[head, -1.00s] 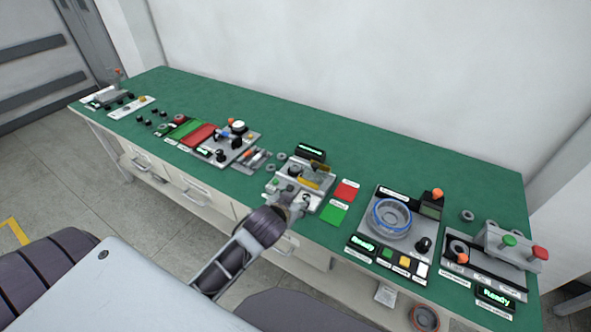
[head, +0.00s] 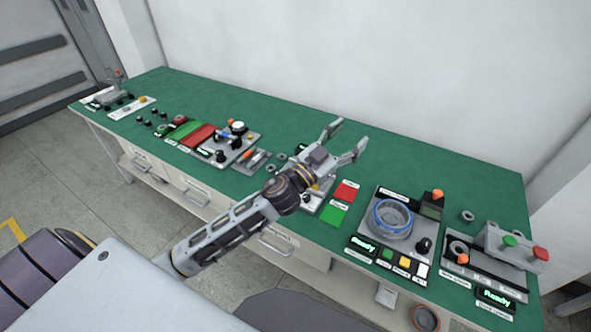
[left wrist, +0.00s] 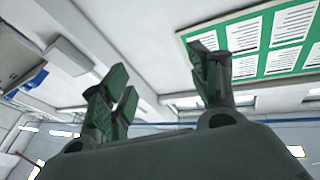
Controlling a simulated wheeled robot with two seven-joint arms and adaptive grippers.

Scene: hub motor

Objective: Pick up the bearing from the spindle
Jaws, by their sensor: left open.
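My left gripper (head: 345,139) is raised over the middle of the bench in the head view, fingers spread and empty, pointing up and right. In the left wrist view the open fingers (left wrist: 158,75) face the ceiling and hold nothing. My left arm and gripper cover most of the central station (head: 311,205), so I cannot see a spindle or bearing there. Small grey rings that look like bearings lie elsewhere: one (head: 467,215) near the right end and one (head: 458,249) on the right station. I cannot tell which is the bearing named. My right gripper is not in view.
Red (head: 347,190) and green (head: 334,213) pads lie right of the central station. A station with a blue-rimmed round fixture (head: 391,218) and a lit display stands farther right. Another station (head: 233,142) is to the left. The green bench top (head: 425,170) is clear along the back.

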